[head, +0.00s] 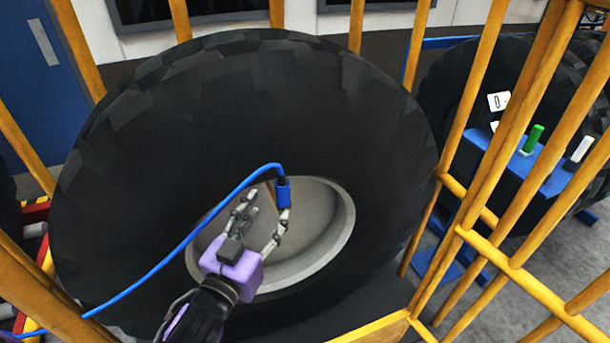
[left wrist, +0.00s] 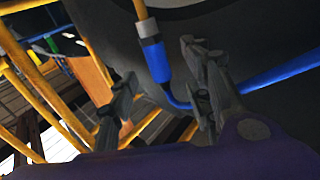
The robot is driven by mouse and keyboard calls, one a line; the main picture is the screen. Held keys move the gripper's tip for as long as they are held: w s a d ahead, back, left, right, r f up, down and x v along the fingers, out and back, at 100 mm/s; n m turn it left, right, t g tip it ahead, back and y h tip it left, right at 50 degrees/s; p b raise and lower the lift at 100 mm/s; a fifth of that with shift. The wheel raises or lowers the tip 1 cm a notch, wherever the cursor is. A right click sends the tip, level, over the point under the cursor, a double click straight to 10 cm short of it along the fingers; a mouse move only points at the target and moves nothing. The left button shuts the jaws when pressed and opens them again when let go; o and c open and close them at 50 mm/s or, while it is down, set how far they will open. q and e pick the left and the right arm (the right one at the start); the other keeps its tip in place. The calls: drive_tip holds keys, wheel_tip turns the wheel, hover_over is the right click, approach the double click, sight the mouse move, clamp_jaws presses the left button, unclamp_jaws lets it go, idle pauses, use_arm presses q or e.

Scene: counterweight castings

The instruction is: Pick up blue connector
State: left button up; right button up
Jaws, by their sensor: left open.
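The blue connector (head: 283,193) hangs on a blue cable (head: 165,255) in front of the grey wheel hub of a large black tyre. It also shows in the left wrist view (left wrist: 157,62) as a blue cylinder with a dark band. My left gripper (head: 265,205), with a purple body, comes in from below with its fingers apart. In the head view the connector sits at the tip of the right-hand finger. In the left wrist view it appears between the two fingers (left wrist: 165,95), beyond them; I cannot tell whether a finger touches it. My right gripper is out of view.
The large tyre (head: 240,110) fills the middle behind the gripper, with its round hub (head: 335,225). Yellow cage bars (head: 510,260) stand around it on both sides. Outside at right, a blue stand (head: 520,175) carries green and white pieces.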

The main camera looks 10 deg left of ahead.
sight(280, 201)
use_arm(q)
drive_tip(key=shift+f, duration=0.65)
drive_tip(key=shift+w+r+n, duration=0.1)
drive_tip(key=shift+w+n, duration=0.1)
drive_tip(key=shift+n, duration=0.1)
drive_tip(key=w, duration=0.3)
drive_tip(key=w+d+p, duration=0.1)
drive_tip(key=w, duration=0.2)
drive_tip(key=shift+w+d+r, duration=0.1)
drive_tip(key=shift+w+r, duration=0.05)
drive_tip(key=shift+r, duration=0.05)
drive_tip(key=shift+w+d, duration=0.1)
drive_tip(key=shift+w, duration=0.2)
drive_tip(key=shift+f, duration=0.15)
drive_tip(key=shift+c, duration=0.5)
drive_tip(key=c, duration=0.8)
clamp_jaws()
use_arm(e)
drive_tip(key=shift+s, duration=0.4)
